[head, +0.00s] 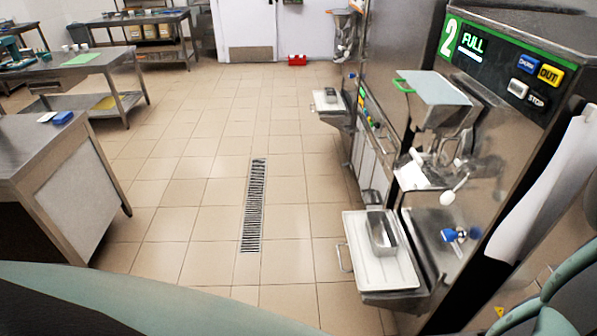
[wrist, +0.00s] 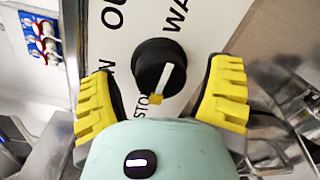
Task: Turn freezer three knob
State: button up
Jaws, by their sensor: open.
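In the wrist view a round black knob (wrist: 159,66) with a white pointer bar sits on a white panel (wrist: 205,20). Its pointer leans up and to the right, with a small yellow mark at its lower end. Partly hidden lettering around it reads "OU", "WA", "STO" and "N". My gripper (wrist: 165,78) is open, its yellow ribbed fingers on either side of the knob with gaps visible on both sides. No freezer number shows in the wrist view. My gripper does not show in the head view.
Freezer 2 (head: 500,60) stands at right in the head view, with a white tray (head: 355,240) holding a metal pan (head: 382,235) jutting out below. A steel counter (head: 45,150) is at left. Tiled floor with a drain grate (head: 253,205) lies clear between.

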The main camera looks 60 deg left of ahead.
jog(key=shift+s, duration=0.1)
jog(key=v, duration=0.7)
jog(key=shift+s, duration=0.15)
jog(key=shift+a, duration=0.15)
dwell(0.7)
